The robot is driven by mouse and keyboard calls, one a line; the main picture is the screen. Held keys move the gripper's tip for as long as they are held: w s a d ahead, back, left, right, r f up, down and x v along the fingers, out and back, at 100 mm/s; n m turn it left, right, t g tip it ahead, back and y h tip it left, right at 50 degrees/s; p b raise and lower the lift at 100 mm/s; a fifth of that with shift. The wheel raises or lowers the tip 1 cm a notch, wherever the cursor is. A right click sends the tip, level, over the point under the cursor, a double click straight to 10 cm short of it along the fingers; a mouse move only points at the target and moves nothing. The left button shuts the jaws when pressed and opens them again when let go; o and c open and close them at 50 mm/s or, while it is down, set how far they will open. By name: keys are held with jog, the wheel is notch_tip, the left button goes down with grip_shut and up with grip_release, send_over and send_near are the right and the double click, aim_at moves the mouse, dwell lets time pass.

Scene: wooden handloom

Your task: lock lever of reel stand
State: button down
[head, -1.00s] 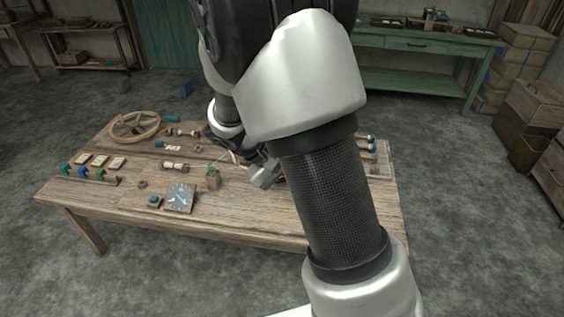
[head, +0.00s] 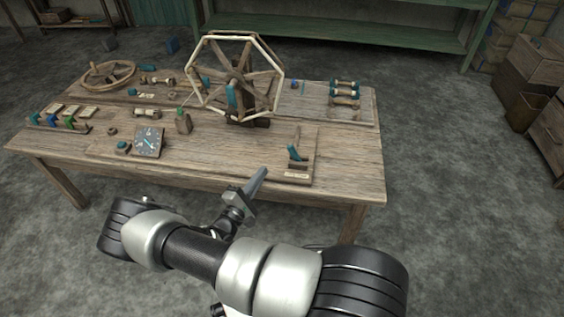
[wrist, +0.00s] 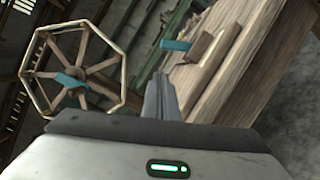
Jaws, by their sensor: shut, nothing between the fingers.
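The reel (head: 254,40) is a pale octagonal wheel with dark spokes, upright on a dark stand (head: 248,122) at the table's back middle. A teal handle (head: 231,96) shows at its front; the reel also shows in the wrist view (wrist: 123,55), at left. A teal lever (head: 294,153) stands tilted on a wooden board (head: 301,166) near the front right edge. A teal piece beside a wooden block shows in the wrist view (wrist: 175,45). I cannot tell which teal part is the lock lever. My gripper (head: 262,172) is shut and empty, in front of the lever and apart from it.
The wooden table (head: 220,160) has a clear strip along its front. A tray (head: 310,108) with teal-ended spools (head: 344,92) lies at back right.

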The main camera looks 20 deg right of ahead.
aim_at(294, 155)
jog(key=shift+a+f+n+t+y, duration=0.15)
jog(key=shift+f+n+t+y, duration=0.15)
jog(key=shift+f, duration=0.3)
jog(key=shift+a+f+n+t+y, duration=0.2)
jog(key=shift+f+n+t, duration=0.2)
jog(key=shift+f, duration=0.2)
jog(key=shift+w+d, duration=0.1)
jog(key=shift+d, duration=0.05)
jog(key=b+x, duration=0.2)
jog(key=x, duration=0.8)
jog(key=shift+d+f, duration=0.1)
jog(key=shift+d, duration=0.1)
jog(key=shift+s+d+r, duration=0.7)
jog(key=shift+s+d, duration=0.05)
jog(key=shift+d, duration=0.1)
jog(key=shift+s+d+r, duration=0.25)
jog(key=shift+s+d, duration=0.1)
jog(key=shift+d, duration=0.1)
jog(key=shift+r, duration=0.15)
